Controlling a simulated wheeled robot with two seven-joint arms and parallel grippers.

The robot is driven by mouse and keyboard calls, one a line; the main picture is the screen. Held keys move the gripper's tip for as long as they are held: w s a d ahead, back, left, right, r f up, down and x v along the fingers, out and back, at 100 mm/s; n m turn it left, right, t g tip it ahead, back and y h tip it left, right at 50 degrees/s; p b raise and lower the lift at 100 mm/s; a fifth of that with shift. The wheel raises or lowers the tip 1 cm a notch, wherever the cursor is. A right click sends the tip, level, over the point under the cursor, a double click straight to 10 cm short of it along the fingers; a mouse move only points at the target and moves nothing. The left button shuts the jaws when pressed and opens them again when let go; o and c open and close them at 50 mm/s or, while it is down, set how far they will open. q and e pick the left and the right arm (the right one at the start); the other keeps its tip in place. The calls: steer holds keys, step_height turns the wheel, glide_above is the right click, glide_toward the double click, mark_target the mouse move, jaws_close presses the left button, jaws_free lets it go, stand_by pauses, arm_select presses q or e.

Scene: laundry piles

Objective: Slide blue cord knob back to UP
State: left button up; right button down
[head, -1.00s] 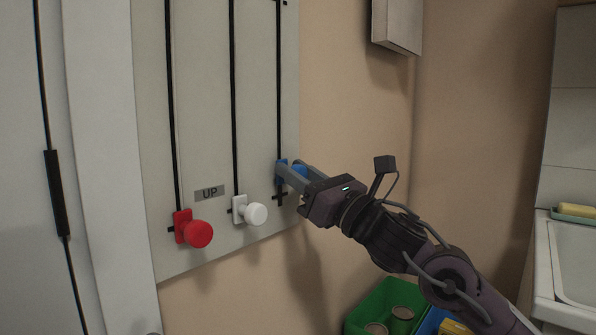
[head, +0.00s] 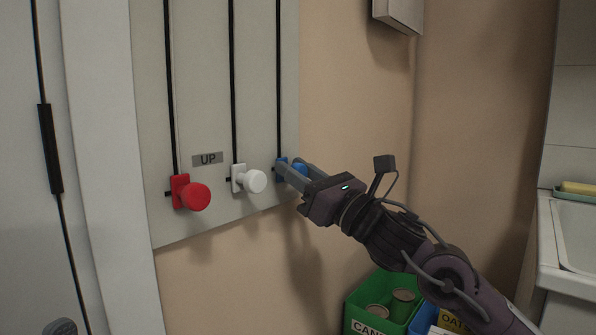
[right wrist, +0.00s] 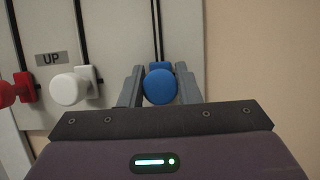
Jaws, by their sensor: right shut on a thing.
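The blue cord knob (head: 300,169) sits at the lower end of the rightmost black track on the wall panel (head: 205,215). My right gripper (head: 289,171) is shut on it. In the right wrist view, the two fingers stand on either side of the round blue knob (right wrist: 160,86). The UP label (head: 208,159) is on the panel, left of the white knob (head: 250,179). The blue knob is roughly in line with the white knob and the red knob (head: 192,194) at the track bottoms. My left gripper is not in view.
A green bin (head: 360,318) with cans stands on the floor below my right arm, with a blue bin (head: 424,320) beside it. A sink (head: 577,235) is at the right. A grey wall box (head: 400,12) hangs above.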

steer(key=shift+f, duration=0.1)
steer(key=c, duration=1.1)
jaws_free()
steer(key=shift+d, duration=0.1)
steer(key=v, duration=0.7)
steer(key=shift+s+d+f, duration=0.15)
steer(key=shift+s+d, duration=0.05)
steer(key=shift+s, duration=0.05)
